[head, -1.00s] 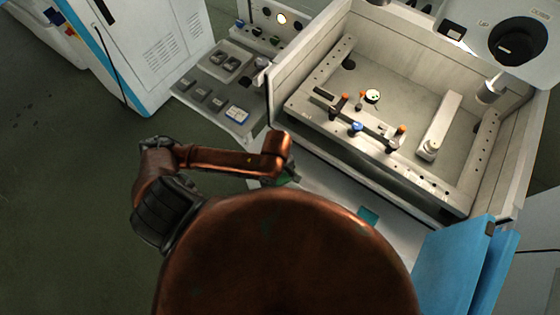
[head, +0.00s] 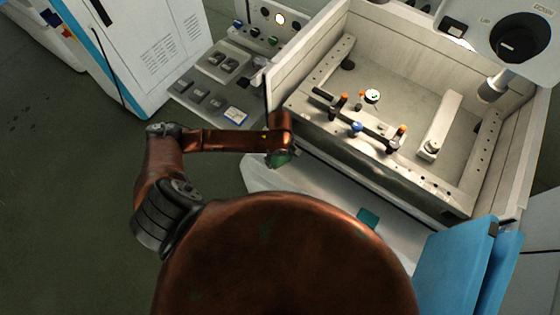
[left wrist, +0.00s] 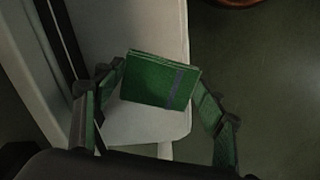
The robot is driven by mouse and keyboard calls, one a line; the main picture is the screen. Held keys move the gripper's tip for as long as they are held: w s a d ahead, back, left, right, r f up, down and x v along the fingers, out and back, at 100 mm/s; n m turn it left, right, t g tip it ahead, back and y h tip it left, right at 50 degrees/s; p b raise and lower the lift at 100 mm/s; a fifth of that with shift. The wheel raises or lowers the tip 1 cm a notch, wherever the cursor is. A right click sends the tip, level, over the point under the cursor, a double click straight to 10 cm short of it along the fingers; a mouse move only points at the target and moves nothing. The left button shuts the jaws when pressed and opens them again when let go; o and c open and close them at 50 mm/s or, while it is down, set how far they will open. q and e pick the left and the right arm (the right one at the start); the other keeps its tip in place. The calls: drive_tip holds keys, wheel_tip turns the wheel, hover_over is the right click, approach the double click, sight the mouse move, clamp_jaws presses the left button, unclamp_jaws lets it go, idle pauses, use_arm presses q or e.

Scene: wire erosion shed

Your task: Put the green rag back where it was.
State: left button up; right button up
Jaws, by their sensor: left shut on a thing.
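The green rag (left wrist: 150,84) is a flat, folded square with a grey stripe. In the left wrist view it sits between the two fingers of my left gripper (left wrist: 158,86), which is shut on it. In the head view a small part of the green rag (head: 281,160) shows below the end of my copper-coloured left arm. It is over the left end of the white ledge (head: 310,192) in front of the machine tank. I cannot tell how high above the ledge it is. My right gripper is not in view.
A teal patch (head: 368,218) lies on the ledge further right. The open tank (head: 385,185) holds a clamp bar and small fixtures. A control panel (head: 212,92) stands to the left, blue panels (head: 458,262) to the right. Most of the ledge's visible top is clear.

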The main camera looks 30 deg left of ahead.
sight(280, 159)
use_arm(q)
drive_tip(key=shift+f, duration=1.55)
drive_tip(key=shift+f, duration=0.15)
drive_tip(key=o, duration=1.1)
wheel_tip(280, 159, up, 12)
drive_tip(key=shift+r+p, duration=0.15)
drive_tip(key=shift+p, duration=0.35)
